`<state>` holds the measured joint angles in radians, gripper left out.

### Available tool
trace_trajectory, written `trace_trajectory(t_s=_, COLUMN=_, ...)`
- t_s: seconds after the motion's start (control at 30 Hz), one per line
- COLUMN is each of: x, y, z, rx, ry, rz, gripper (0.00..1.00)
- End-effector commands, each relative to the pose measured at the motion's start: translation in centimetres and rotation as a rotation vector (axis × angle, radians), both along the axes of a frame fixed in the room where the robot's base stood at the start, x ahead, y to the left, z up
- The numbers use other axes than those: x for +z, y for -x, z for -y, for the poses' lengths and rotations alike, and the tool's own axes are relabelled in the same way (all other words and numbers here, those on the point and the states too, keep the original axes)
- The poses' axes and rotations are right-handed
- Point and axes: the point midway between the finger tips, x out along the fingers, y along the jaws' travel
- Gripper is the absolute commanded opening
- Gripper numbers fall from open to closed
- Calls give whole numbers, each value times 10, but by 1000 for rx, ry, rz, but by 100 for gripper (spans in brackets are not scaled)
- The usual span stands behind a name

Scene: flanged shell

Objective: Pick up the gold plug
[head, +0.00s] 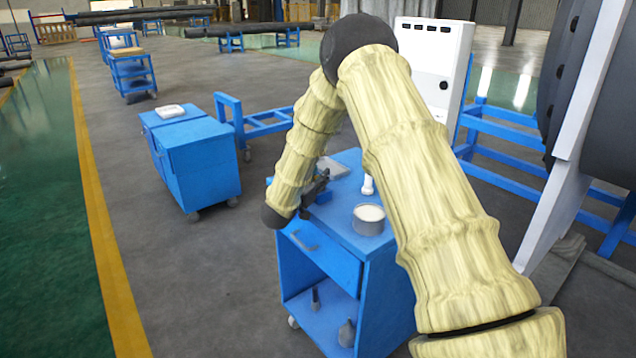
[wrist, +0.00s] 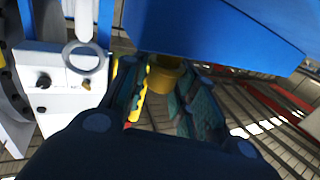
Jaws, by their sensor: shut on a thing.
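The gold plug (wrist: 164,74) shows in the wrist view as a dull yellow round piece between the far ends of my fingers. My gripper (wrist: 160,92) is shut on it, and the fingers hide part of its sides. In the head view my gripper (head: 318,188) is dark and small, over the left side of the blue cart's top (head: 338,222). The plug cannot be made out in the head view. Whether it touches the cart is not clear.
On the cart stand a round grey container (head: 369,219) and a white bottle-like piece (head: 367,184); a flat grey item (head: 332,168) lies behind. A white cabinet (head: 432,70) rises beyond. Another blue cart (head: 200,165) stands left, with clear floor between.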

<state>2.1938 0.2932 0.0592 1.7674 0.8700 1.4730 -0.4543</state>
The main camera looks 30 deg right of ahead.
Motion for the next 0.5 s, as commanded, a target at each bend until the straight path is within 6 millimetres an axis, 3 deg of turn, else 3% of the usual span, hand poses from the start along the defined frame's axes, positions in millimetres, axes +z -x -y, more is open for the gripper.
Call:
trace_trajectory(t_s=0.2, x=25, y=1, z=0, rx=0, ry=1, rz=2, gripper=8)
trace_trajectory(t_s=0.5, x=27, y=59, z=-11, rx=0, ry=0, rz=-1, gripper=8)
